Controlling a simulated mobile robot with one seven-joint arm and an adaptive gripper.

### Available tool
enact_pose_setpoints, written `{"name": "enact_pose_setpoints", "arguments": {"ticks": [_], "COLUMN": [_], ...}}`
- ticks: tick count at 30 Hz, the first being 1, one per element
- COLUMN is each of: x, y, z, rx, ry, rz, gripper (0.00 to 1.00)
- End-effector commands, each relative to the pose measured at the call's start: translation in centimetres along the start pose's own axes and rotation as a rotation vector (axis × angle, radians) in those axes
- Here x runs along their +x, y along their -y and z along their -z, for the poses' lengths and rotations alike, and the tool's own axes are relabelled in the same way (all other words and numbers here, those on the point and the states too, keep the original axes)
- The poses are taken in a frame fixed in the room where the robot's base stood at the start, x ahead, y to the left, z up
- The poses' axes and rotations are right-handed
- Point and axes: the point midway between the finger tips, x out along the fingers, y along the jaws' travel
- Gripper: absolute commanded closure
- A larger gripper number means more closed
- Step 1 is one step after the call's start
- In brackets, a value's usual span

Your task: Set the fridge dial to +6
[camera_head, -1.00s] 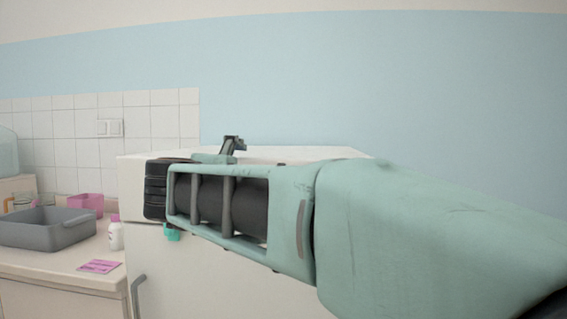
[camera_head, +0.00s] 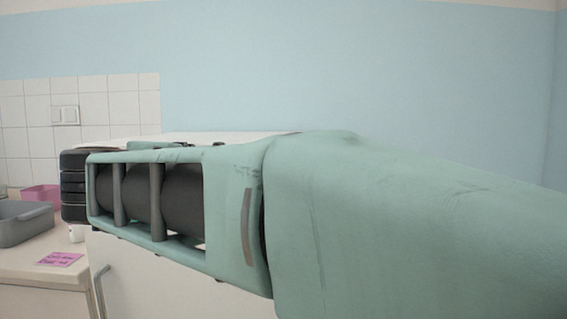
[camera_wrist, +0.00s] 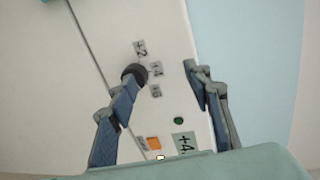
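The fridge (camera_head: 170,285) is a white cabinet behind my arm in the head view. Its dial (camera_wrist: 134,72) shows in the wrist view as a dark round knob on the white panel. Labels +2 (camera_wrist: 140,48), +4 (camera_wrist: 155,68) and +6 (camera_wrist: 155,90) stand along its right side. A larger display (camera_wrist: 185,143) reads +4. My gripper (camera_wrist: 167,80) is open, with its fingers wide apart. The left fingertip overlaps the dial's lower edge in the picture; I cannot tell whether they touch. The right finger is well to the right. The dial's pointer is not readable.
A green light (camera_wrist: 179,120) and an orange patch (camera_wrist: 153,142) sit on the panel. At left in the head view are a counter with a grey tray (camera_head: 24,222), a pink container (camera_head: 42,194) and a pink note (camera_head: 60,259). A blue wall stands behind.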

Motion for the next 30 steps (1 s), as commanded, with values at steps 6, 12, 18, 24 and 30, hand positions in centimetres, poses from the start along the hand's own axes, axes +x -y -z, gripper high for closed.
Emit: {"name": "enact_pose_setpoints", "arguments": {"ticks": [6,12,18,24,30], "x": [-2.2,-3.6,-5.1,-6.6,-7.9], "y": [1.0,0.8,0.8,0.7,0.6], "z": [1.0,1.2,0.9,0.9,0.8], "rx": [0.008,0.009,0.011,0.011,0.011], "ry": [-0.009,-0.013,-0.006,-0.005,-0.004], "rz": [0.019,0.019,0.020,0.020,0.021], "gripper": [0.55,0.55,0.55,0.55,0.55]}}
